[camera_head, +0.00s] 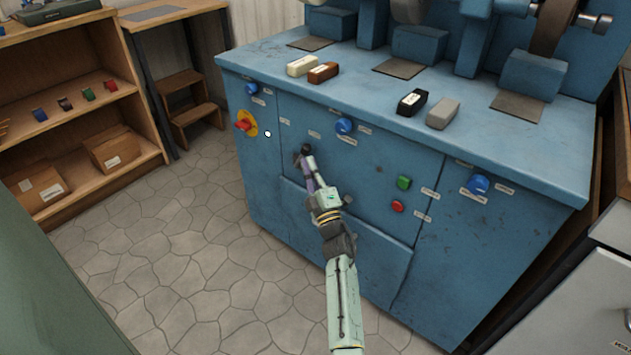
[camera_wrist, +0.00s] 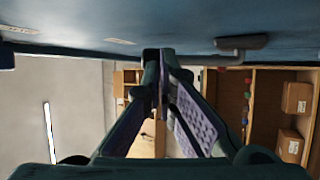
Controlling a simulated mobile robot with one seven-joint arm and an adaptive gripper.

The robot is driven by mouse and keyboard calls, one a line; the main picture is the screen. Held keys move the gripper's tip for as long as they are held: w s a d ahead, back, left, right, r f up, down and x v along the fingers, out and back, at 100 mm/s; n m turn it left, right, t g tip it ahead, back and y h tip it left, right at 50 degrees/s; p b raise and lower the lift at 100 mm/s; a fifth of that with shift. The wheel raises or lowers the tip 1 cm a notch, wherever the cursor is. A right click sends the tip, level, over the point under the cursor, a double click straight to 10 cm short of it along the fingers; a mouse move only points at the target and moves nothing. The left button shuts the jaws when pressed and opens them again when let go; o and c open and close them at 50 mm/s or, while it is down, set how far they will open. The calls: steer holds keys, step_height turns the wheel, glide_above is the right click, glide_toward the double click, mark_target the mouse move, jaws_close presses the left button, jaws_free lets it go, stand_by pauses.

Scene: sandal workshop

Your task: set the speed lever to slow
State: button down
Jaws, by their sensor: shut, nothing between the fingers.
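A dark knob (camera_head: 304,150), apparently the speed lever, sticks out from the blue machine's front panel, between small labels too small to read. My gripper (camera_head: 309,164) is shut and empty, close to the panel just below the knob. Its closed fingertips also show in the wrist view (camera_wrist: 158,58). I cannot tell whether they touch the lever. The lever's exact setting is unclear, as my gripper partly covers that spot.
The blue machine (camera_head: 265,190) carries blue knobs (camera_head: 344,126), a red switch on yellow (camera_head: 245,123), a green button (camera_head: 404,183) and a red button (camera_head: 398,206). Sandpaper-like blocks (camera_head: 443,113) lie on its top. Open floor (camera_head: 180,245) is at left, before a wooden shelf (camera_head: 90,175).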

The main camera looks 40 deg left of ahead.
steer(key=shift+w+a+r, duration=0.1)
steer(key=shift+a+r, duration=0.05)
steer(key=shift+a, duration=0.1)
steer(key=shift+r+p, duration=0.15)
steer(key=shift+p, duration=0.15)
steer(key=shift+r+g+p, duration=0.15)
steer(key=shift+g+p, duration=0.15)
steer(key=shift+p, duration=0.1)
steer(key=shift+a+n+p, duration=0.15)
steer(key=shift+n+p, duration=0.15)
steer(key=shift+p, duration=0.1)
